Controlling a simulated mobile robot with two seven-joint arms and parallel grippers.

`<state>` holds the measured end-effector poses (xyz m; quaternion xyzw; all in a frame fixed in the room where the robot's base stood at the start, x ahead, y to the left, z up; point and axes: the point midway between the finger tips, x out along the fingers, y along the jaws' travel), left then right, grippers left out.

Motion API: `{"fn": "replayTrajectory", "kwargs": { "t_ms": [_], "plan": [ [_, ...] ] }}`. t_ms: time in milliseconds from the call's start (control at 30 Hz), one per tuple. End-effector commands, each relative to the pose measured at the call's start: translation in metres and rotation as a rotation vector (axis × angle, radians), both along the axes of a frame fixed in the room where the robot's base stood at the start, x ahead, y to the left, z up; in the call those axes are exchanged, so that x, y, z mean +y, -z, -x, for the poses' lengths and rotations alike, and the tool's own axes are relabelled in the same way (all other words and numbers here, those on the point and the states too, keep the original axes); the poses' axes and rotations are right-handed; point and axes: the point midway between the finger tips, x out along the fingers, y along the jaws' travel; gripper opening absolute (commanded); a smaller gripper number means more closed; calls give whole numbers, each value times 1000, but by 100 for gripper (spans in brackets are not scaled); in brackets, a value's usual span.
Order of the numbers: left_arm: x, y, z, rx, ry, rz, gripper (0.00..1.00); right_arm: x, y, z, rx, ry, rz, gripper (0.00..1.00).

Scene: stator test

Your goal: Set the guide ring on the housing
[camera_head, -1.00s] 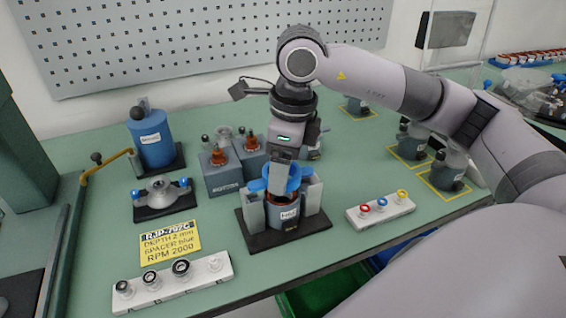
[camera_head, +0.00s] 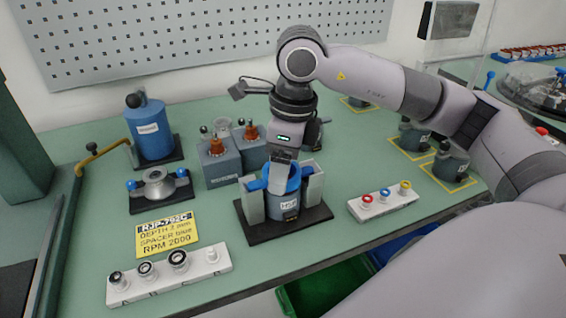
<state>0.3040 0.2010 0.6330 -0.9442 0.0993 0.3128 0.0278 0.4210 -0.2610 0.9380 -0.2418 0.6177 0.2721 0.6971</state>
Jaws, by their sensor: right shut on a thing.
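The blue guide ring (camera_head: 293,181) is at the top of the housing (camera_head: 284,206), a grey-blue cylinder with a white label. The housing stands upright between two light grey blocks on a dark base plate (camera_head: 318,217). My right gripper (camera_head: 283,186) comes down from above and is shut on the guide ring; its fingers hide part of the ring. The ring looks seated at the housing's rim, but I cannot tell whether it touches all round. My left gripper is not in view.
A white block (camera_head: 383,202) with red, blue and yellow rings lies right of the fixture. A longer white holder (camera_head: 170,275) and a yellow card (camera_head: 168,234) lie left. A blue cylinder (camera_head: 153,130) stands behind. A green bin (camera_head: 325,285) is below the table's front edge.

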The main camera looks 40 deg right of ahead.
Motion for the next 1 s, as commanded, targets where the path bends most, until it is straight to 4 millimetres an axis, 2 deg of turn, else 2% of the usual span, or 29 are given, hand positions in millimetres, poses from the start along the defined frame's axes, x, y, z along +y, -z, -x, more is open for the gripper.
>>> {"fn": "replayTrajectory", "kwargs": {
  "t_ms": [100,333,367,400,433,767,833,867,1000],
  "plan": [
    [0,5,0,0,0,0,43,0,5,0,0,0,0,41],
    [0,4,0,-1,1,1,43,0,4,0,0,0,0,41],
    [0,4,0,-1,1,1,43,0,4,0,0,0,0,80],
    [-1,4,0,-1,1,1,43,0,5,0,0,0,0,93],
    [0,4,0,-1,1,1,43,0,5,0,0,0,0,100],
    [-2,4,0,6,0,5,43,0,5,0,0,0,0,100],
    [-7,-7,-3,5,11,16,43,0,5,0,0,0,0,100],
    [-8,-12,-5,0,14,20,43,0,-1,0,-4,0,-1,100],
    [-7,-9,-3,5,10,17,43,-2,-29,2,-4,0,-1,100]
  ]
}}
